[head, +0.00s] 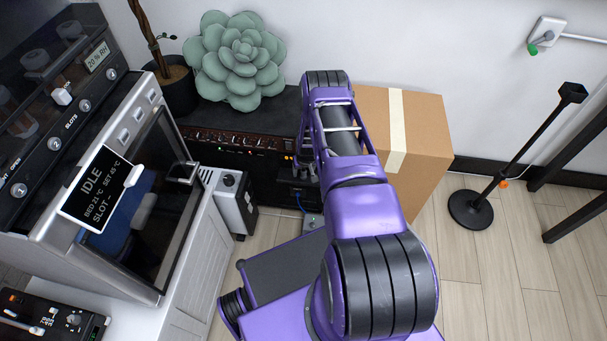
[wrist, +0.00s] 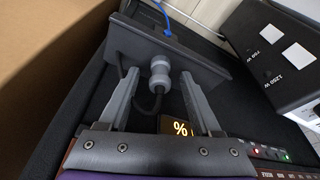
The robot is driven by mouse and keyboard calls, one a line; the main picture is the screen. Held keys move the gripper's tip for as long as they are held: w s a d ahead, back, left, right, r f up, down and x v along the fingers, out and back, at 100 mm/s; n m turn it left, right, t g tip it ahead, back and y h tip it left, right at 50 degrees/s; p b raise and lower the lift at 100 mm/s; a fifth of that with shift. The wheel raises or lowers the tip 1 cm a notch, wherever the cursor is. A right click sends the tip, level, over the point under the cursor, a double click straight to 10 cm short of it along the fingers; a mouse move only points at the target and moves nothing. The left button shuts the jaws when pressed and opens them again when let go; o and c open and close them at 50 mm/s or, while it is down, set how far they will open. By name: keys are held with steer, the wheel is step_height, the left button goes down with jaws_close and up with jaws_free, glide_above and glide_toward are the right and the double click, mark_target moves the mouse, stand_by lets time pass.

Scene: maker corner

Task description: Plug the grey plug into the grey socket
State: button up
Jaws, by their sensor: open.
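In the wrist view a light grey plug (wrist: 160,72) with a rounded, ribbed body stands between the fingers of my gripper (wrist: 160,78). The fingers are open, with a gap on each side of the plug. A dark cable (wrist: 148,105) leaves its lower end. Its upper end meets a dark grey panel (wrist: 200,68); I cannot tell whether it sits in a socket there. No separate grey socket face is clearly visible. In the head view my arm hides the gripper and most of that area.
A cardboard box (head: 428,140) stands right of my arm. A black unit with knobs and lights (head: 235,143) lies to the left. A blue cable (wrist: 167,18) and a grey cable (wrist: 205,29) run behind the panel. A heater-like box (wrist: 280,50) marked in watts stands at right.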

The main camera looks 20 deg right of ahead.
steer(key=shift+c, duration=0.2)
jaws_close()
steer(key=shift+r, duration=0.1)
step_height(320, 180, up, 28)
steer(key=p, duration=0.4)
stand_by(0.3)
